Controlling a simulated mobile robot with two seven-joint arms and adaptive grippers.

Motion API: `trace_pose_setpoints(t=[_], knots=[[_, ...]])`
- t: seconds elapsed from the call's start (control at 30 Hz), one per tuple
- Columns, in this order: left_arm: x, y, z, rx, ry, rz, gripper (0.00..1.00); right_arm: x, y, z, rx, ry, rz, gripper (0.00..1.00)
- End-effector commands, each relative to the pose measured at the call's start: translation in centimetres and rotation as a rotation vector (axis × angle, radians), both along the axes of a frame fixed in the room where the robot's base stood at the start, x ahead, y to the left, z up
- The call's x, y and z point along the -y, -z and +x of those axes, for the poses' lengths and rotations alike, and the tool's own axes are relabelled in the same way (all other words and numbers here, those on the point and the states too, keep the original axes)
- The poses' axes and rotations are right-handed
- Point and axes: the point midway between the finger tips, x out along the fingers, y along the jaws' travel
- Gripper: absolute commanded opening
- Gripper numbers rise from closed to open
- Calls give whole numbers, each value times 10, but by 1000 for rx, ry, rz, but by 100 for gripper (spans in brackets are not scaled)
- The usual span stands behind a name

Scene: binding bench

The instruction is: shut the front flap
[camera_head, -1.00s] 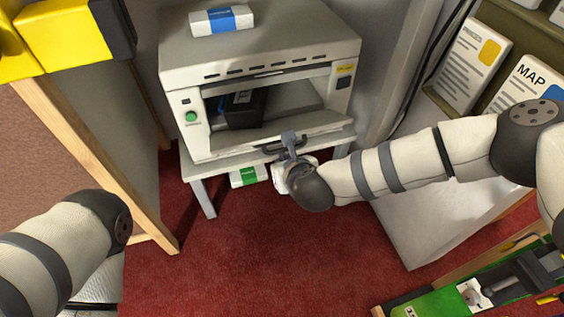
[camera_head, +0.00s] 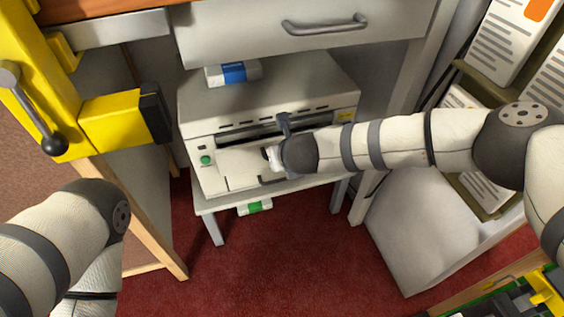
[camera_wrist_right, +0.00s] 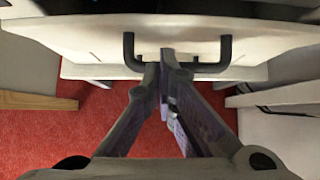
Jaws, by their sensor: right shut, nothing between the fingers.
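The grey machine (camera_head: 270,85) stands on a low table with its front flap (camera_head: 238,170) swung up over most of the opening. A dark gap shows along the flap's upper edge, so it is not flush there. The flap's dark handle (camera_wrist_right: 207,67) shows in the right wrist view. My right gripper (camera_head: 284,120) is at the flap's front, its fingers shut and empty. In the wrist view its fingertips (camera_wrist_right: 166,56) are at the handle bar; I cannot tell whether they touch it. My right wrist hides part of the flap. My left arm shows at lower left, its gripper out of view.
A box with a blue band (camera_head: 233,72) lies on the machine, under a grey drawer (camera_head: 300,30). A green-banded box (camera_head: 255,207) is beneath the low table (camera_head: 212,228). A yellow clamp (camera_head: 110,122) and wooden frame stand left, shelves right. Red floor in front is clear.

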Motion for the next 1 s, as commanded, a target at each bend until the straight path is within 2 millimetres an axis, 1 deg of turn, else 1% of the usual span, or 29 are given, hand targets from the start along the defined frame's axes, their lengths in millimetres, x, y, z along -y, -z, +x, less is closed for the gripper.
trace_pose_setpoints(t=[0.1,0.4,1.0], knots=[[0,-2,1,2,0,0,90,-1,-6,5,1,1,0,0],[0,-3,1,3,0,0,90,-4,-12,13,2,2,0,0],[0,-3,1,3,0,0,90,-3,-12,15,4,2,-1,0]])
